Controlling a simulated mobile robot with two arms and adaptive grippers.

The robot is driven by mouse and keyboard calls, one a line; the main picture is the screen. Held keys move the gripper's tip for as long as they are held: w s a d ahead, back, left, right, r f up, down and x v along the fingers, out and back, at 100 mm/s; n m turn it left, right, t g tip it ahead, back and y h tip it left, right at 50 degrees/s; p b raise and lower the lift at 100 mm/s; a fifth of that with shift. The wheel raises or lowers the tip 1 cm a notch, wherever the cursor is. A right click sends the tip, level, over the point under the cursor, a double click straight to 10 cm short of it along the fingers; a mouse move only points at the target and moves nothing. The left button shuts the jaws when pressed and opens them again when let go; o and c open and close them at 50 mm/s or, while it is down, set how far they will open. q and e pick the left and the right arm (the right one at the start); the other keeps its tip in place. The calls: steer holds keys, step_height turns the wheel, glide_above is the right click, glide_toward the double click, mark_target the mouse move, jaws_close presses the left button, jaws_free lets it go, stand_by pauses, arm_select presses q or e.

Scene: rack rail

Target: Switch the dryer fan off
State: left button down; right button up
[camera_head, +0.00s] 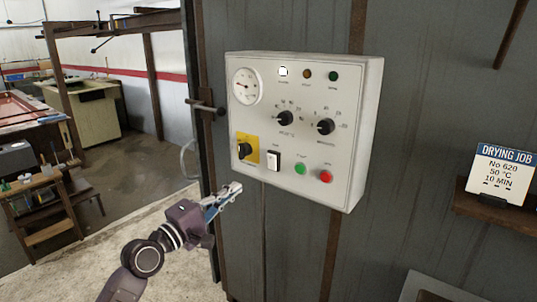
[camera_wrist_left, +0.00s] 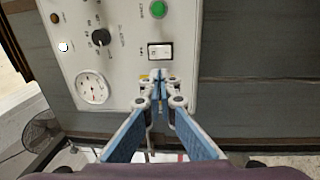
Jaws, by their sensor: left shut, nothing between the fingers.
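The dryer's control box (camera_head: 300,192) is a pale panel on a grey wall. A small black-and-white rocker switch (camera_head: 274,160) sits low on its face, between the yellow-backed rotary switch and the green button; its label is too small to read. The rocker also shows in the left wrist view (camera_wrist_left: 160,51), just beyond my fingertips. My left gripper (camera_head: 236,188) is shut and empty, below and left of the rocker in the head view. In the wrist view its tips (camera_wrist_left: 159,80) cover most of the yellow plate and appear apart from the rocker. My right gripper is not in view.
The panel also carries a round gauge (camera_head: 247,86), two black knobs (camera_head: 285,118), a lit white lamp (camera_head: 283,71), a green button (camera_head: 299,169) and a red button (camera_head: 326,176). A drying job card (camera_head: 503,170) stands on a shelf at right. A door handle (camera_head: 205,107) juts out at left.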

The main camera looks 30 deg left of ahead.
arm_select(q)
steer(key=p, duration=0.2)
glide_toward(271, 158)
steer(key=w+p, duration=0.1)
steer(key=w, duration=0.1)
steer(key=w+p, duration=0.1)
steer(key=w, duration=0.2)
steer(key=shift+w+d+r, duration=0.15)
steer(key=shift+w+r, duration=0.05)
steer(key=shift+r, duration=0.05)
steer(key=shift+w, duration=0.8)
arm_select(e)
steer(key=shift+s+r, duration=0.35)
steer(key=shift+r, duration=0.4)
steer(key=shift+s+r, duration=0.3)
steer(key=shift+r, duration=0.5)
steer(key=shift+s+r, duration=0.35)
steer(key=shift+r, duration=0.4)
arm_select(q)
steer(key=shift+w+r, duration=0.15)
steer(key=shift+w, duration=0.1)
steer(key=shift+d+p, duration=0.1)
steer(key=shift+p, duration=0.25)
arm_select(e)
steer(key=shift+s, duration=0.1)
